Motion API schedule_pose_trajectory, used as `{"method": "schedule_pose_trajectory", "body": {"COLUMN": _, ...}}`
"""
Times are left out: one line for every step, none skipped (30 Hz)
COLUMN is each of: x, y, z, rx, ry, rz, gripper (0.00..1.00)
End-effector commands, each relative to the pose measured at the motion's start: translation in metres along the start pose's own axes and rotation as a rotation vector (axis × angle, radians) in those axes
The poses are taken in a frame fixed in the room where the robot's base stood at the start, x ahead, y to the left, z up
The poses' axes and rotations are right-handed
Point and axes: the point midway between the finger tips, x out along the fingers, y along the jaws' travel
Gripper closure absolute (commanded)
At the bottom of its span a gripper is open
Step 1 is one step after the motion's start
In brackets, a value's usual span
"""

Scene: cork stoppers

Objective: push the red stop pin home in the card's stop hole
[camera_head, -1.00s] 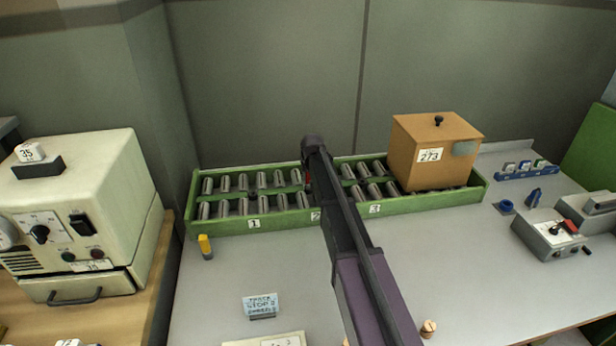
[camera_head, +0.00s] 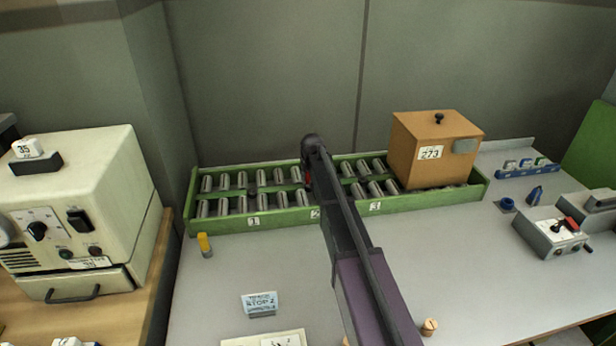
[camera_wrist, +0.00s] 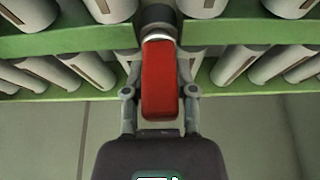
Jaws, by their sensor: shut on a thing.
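My gripper (camera_wrist: 159,98) is shut on the red stop pin (camera_wrist: 159,80). In the wrist view its red body lies between the two fingers, with a pale collar and a dark round part (camera_wrist: 158,15) beyond it at the green rail's middle divider. I cannot tell how deep the pin sits. In the head view only a sliver of red (camera_head: 308,180) shows beside my arm, at the green roller rail (camera_head: 284,216) near label 2 (camera_head: 315,214). The stop hole is hidden. A small card (camera_head: 260,303) on the bench seems to read STOP 2.
An orange-brown box (camera_head: 430,155) marked 273 stands on the rail's right part. A yellow-topped peg (camera_head: 205,245) stands in front of the rail's left end. A cream machine (camera_head: 75,215) is at the left, a grey control box (camera_head: 552,232) at the right. The bench front is mostly clear.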

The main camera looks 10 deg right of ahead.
Motion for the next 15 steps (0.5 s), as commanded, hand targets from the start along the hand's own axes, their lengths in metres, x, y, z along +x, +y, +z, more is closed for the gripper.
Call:
{"method": "schedule_pose_trajectory", "body": {"x": 0.0010, "y": -0.0001, "z": 0.0004, "rx": 0.000, "ry": 0.000, "rz": 0.000, "gripper": 1.00}}
{"method": "schedule_pose_trajectory", "body": {"x": 0.0013, "y": -0.0001, "z": 0.0005, "rx": 0.000, "ry": 0.000, "rz": 0.000, "gripper": 1.00}}
{"method": "schedule_pose_trajectory", "body": {"x": 0.0017, "y": -0.0001, "z": 0.0007, "rx": 0.000, "ry": 0.000, "rz": 0.000, "gripper": 1.00}}
{"method": "schedule_pose_trajectory", "body": {"x": 0.0020, "y": -0.0002, "z": 0.0008, "rx": 0.000, "ry": 0.000, "rz": 0.000, "gripper": 1.00}}
{"method": "schedule_pose_trajectory", "body": {"x": 0.0023, "y": -0.0002, "z": 0.0009, "rx": 0.000, "ry": 0.000, "rz": 0.000, "gripper": 1.00}}
{"method": "schedule_pose_trajectory", "body": {"x": 0.0027, "y": -0.0002, "z": 0.0011, "rx": 0.000, "ry": 0.000, "rz": 0.000, "gripper": 1.00}}
{"method": "schedule_pose_trajectory", "body": {"x": 0.0029, "y": -0.0002, "z": 0.0012, "rx": 0.000, "ry": 0.000, "rz": 0.000, "gripper": 1.00}}
{"method": "schedule_pose_trajectory", "body": {"x": 0.0032, "y": -0.0002, "z": 0.0013, "rx": 0.000, "ry": 0.000, "rz": 0.000, "gripper": 1.00}}
{"method": "schedule_pose_trajectory", "body": {"x": 0.0036, "y": -0.0002, "z": 0.0015, "rx": 0.000, "ry": 0.000, "rz": 0.000, "gripper": 1.00}}
{"method": "schedule_pose_trajectory", "body": {"x": 0.0039, "y": -0.0003, "z": 0.0016, "rx": 0.000, "ry": 0.000, "rz": 0.000, "gripper": 1.00}}
{"method": "schedule_pose_trajectory", "body": {"x": 0.0042, "y": -0.0003, "z": 0.0017, "rx": 0.000, "ry": 0.000, "rz": 0.000, "gripper": 1.00}}
{"method": "schedule_pose_trajectory", "body": {"x": 0.0042, "y": -0.0003, "z": 0.0017, "rx": 0.000, "ry": 0.000, "rz": 0.000, "gripper": 0.61}}
{"method": "schedule_pose_trajectory", "body": {"x": 0.0038, "y": -0.0003, "z": 0.0016, "rx": 0.000, "ry": 0.000, "rz": 0.000, "gripper": 0.52}}
{"method": "schedule_pose_trajectory", "body": {"x": 0.0037, "y": -0.0003, "z": 0.0015, "rx": 0.000, "ry": 0.000, "rz": 0.000, "gripper": 0.43}}
{"method": "schedule_pose_trajectory", "body": {"x": 0.0037, "y": -0.0003, "z": 0.0015, "rx": 0.000, "ry": 0.000, "rz": 0.000, "gripper": 0.32}}
